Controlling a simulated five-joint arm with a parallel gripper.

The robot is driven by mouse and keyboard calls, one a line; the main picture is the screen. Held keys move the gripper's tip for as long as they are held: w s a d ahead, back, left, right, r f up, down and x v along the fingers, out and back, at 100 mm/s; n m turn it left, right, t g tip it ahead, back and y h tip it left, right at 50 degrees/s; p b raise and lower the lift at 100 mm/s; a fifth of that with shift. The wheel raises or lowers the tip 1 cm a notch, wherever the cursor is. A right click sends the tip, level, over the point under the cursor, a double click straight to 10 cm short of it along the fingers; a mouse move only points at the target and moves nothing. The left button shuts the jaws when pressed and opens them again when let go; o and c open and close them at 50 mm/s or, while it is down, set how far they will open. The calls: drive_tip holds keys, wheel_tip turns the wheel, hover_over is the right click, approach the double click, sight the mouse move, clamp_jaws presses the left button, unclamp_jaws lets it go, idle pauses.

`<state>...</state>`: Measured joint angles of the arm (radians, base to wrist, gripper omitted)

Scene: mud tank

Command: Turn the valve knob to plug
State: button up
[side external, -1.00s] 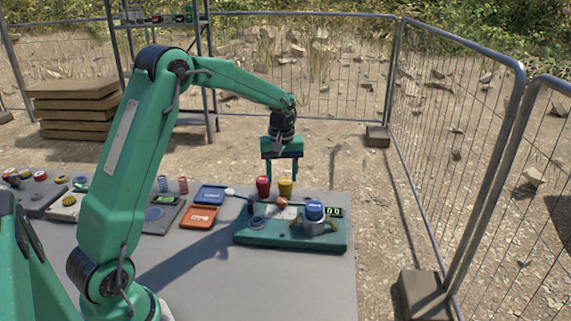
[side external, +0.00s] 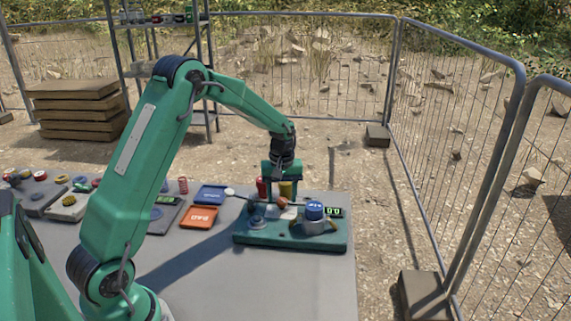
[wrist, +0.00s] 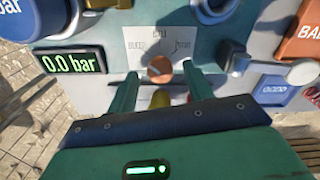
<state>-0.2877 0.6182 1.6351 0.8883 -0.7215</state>
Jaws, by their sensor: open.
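The valve knob (side external: 282,201) is a small orange-brown round knob on the green panel base (side external: 290,239). In the wrist view the knob (wrist: 160,68) sits in front of a white label plate (wrist: 160,42) with words along its upper part; I can read them only partly. A thin line runs from the knob up across the plate. My gripper (side external: 282,197) points down over the panel. In the wrist view its two green fingers (wrist: 160,88) are apart, one on each side of the knob. I cannot tell whether they touch it.
A green display (wrist: 72,62) reads 0.0 bar. A blue-topped cylinder (side external: 314,211) stands just right of my gripper. Red (side external: 261,187) and yellow (side external: 286,188) cups are close behind the fingers. An orange tray (side external: 199,217) and a blue tray (side external: 210,195) lie left. The front tabletop is clear.

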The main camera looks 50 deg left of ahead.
drive_tip(key=shift+f, duration=0.35)
drive_tip(key=shift+c, duration=0.2)
drive_tip(key=c, duration=0.9)
drive_tip(key=shift+c, duration=0.2)
